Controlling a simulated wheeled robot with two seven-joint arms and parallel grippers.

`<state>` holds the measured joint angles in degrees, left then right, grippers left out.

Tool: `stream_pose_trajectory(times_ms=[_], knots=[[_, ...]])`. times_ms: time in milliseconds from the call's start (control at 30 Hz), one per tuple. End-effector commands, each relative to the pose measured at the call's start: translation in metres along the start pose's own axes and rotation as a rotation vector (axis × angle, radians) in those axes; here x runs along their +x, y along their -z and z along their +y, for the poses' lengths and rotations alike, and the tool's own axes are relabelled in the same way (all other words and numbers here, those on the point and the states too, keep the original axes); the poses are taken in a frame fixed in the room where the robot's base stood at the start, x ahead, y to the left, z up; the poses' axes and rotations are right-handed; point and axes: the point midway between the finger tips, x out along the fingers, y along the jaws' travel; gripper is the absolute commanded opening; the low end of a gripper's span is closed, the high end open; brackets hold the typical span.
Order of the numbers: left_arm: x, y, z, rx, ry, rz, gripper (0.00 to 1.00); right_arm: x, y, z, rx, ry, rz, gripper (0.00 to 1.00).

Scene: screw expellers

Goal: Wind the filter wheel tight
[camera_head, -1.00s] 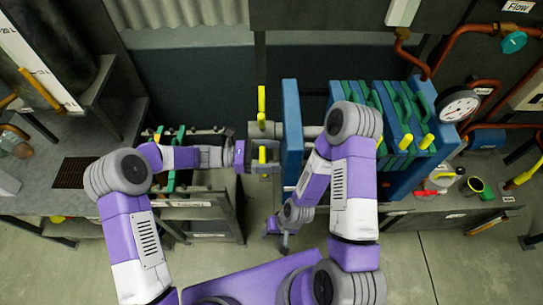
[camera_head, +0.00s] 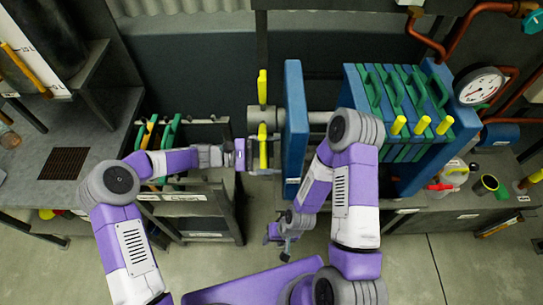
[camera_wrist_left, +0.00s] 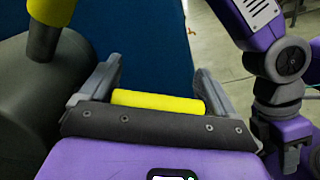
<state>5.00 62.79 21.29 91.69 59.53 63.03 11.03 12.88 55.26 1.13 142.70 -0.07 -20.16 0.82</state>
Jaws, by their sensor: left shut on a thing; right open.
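The filter wheel shows in the head view as a grey hub (camera_head: 255,117) with yellow handles, on a grey shaft in front of a blue end plate (camera_head: 296,120). One yellow handle (camera_head: 262,87) points up. My left gripper (camera_head: 248,156) is shut on the lower yellow handle (camera_head: 263,146), left of the blue plate. In the left wrist view this handle (camera_wrist_left: 158,102) lies between the two fingers, with the hub (camera_wrist_left: 30,95) at left and the blue plate (camera_wrist_left: 150,40) beyond. My right gripper (camera_head: 282,247) hangs open and empty below the blue plate.
Green and blue filter plates (camera_head: 405,105) with yellow handles stand right of the shaft. A pressure gauge (camera_head: 480,86) and copper pipes are at far right. A rack (camera_head: 190,205) stands below left of the wheel. The floor below right is clear.

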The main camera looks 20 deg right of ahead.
Motion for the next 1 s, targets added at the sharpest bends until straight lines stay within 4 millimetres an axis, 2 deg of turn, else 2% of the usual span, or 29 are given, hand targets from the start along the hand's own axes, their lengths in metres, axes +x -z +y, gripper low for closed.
stream_pose_trajectory(times_ms=[533, 567, 600, 633, 867, 1000], knots=[[-0.001, 0.004, -0.001, 0.031, 0.002, 0.003, 0.35, 0.003, 0.000, 0.001, 0.000, 0.000, 0.000, 0.47], [-0.001, 0.004, -0.001, 0.031, 0.002, 0.004, 0.91, 0.003, 0.000, 0.001, 0.000, 0.000, 0.000, 0.47], [-0.001, 0.004, -0.001, 0.030, 0.002, 0.004, 0.97, 0.003, 0.000, 0.001, 0.000, 0.000, 0.000, 0.47], [-0.001, 0.004, -0.001, 0.030, 0.001, 0.003, 1.00, 0.003, 0.000, 0.001, 0.000, 0.000, 0.000, 0.47], [-0.002, 0.004, 0.000, 0.028, 0.000, 0.002, 1.00, 0.003, 0.000, 0.001, 0.000, 0.000, 0.000, 0.47], [-0.016, 0.003, 0.001, 0.028, -0.002, 0.003, 1.00, 0.000, 0.000, 0.000, 0.000, 0.000, 0.000, 0.47]])
